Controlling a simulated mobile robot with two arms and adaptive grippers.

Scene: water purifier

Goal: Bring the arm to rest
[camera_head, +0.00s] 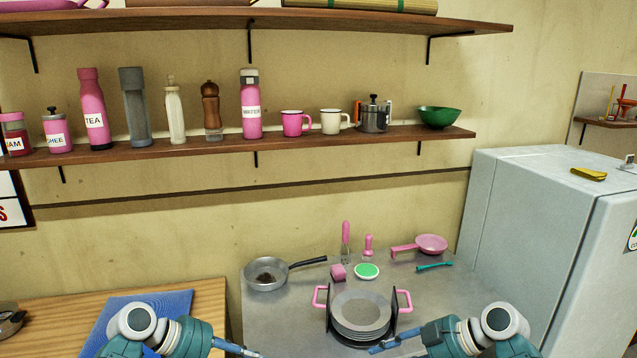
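My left gripper (238,349) shows at the bottom edge, at the end of my teal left arm, over the gap between the wooden counter and the grey counter. My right gripper (388,344) points inward from the right, in front of the dish rack's right side. Only narrow side parts of both grippers show, so I cannot tell whether either is open or shut. I see nothing held in either. No water purifier shows in this view.
A grey counter (285,318) bears a pan (266,274), a rack of plates (361,311) and pink utensils. A wooden counter (208,300) with a blue mat (172,302) is at left. A fridge (530,235) stands at right. Shelves (350,139) with bottles and mugs hang above.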

